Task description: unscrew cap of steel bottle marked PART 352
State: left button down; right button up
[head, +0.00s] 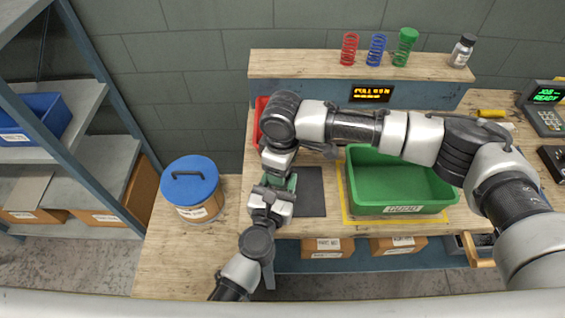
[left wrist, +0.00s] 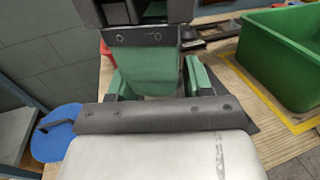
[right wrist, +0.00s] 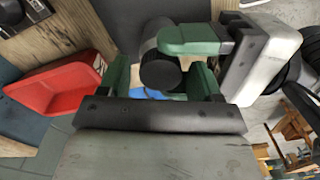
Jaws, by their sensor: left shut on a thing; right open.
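The steel bottle (right wrist: 150,38) shows in the right wrist view as a grey body with a black cap (right wrist: 160,72); its marking is not visible. My left gripper (head: 268,196) is shut on the bottle; its green finger (right wrist: 190,38) lies against the body in the right wrist view. My right gripper (right wrist: 163,80) is open, with its two green fingers on either side of the cap; I cannot tell whether they touch it. In the head view the grippers hide the bottle. In the left wrist view, the right gripper's green finger (left wrist: 145,68) hides it.
A green bin (head: 400,208) stands on a yellow-edged area right of a dark mat (head: 311,192). A red bin (right wrist: 60,88) is near my right gripper. A blue-lidded tub (head: 191,180) stands left. Springs and another small bottle (head: 462,50) stand on the back shelf.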

jog(key=c, duration=0.9)
jog(key=o, duration=1)
jog(key=shift+r, duration=2.25)
jog(key=shift+c, duration=0.5)
jog(key=shift+s+a+r, duration=0.1)
jog(key=shift+a+r, duration=0.2)
jog(key=shift+r, duration=0.6)
jog(key=shift+d+r, duration=0.15)
jog(key=shift+r, duration=0.5)
jog(key=shift+d+f, duration=0.1)
jog(key=shift+f, duration=0.25)
notch_tip(320, 180, down, 7)
